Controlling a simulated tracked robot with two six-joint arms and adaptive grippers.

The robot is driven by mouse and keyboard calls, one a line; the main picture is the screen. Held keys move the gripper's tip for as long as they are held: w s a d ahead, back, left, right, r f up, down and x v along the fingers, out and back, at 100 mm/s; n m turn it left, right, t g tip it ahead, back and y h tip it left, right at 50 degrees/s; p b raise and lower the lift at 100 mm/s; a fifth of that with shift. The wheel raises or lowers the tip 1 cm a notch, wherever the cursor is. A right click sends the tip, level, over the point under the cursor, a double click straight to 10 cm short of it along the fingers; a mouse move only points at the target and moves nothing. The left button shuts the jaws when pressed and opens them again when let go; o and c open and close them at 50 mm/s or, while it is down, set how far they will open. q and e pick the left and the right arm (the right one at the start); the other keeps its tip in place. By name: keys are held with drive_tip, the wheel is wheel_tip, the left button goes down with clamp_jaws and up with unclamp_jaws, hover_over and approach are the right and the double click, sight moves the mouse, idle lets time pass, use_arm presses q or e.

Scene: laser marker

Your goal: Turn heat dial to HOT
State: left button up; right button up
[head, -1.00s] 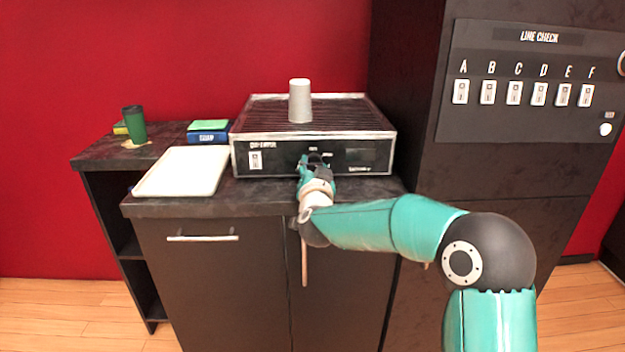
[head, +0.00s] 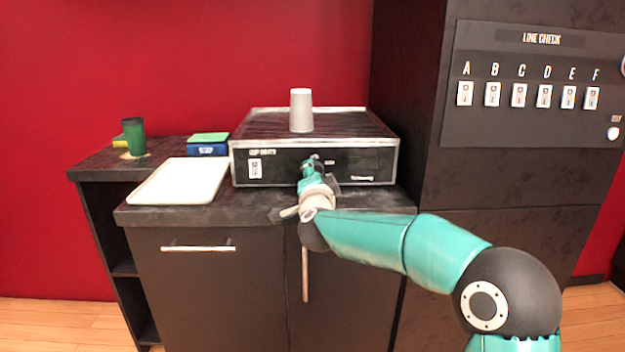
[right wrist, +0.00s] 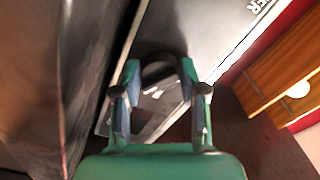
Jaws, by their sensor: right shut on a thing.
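The cup heater (head: 240,175) is a dark box with a silver frame on the counter. Its heat dial is hidden behind my right gripper (head: 312,168) in the head view. In the right wrist view the dial (right wrist: 157,72) is a dark round knob between the two fingers of my right gripper (right wrist: 160,92), which is shut on it. The dial's pointer and the HOT marking cannot be read. My left gripper is not in view.
A grey cup (head: 301,112) stands upside down on the heater top. A white rocker switch (head: 255,168) is at the panel's left. A white tray (head: 178,182), a green cup (head: 134,137) and a blue box (head: 208,150) are further left. A switch panel (head: 530,125) is at right.

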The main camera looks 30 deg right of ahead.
idle(0.3)
drive_tip(key=o, duration=1.1)
drive_tip(key=shift+o, duration=0.2)
drive_tip(key=v, duration=1.2)
drive_tip(key=shift+f, duration=0.15)
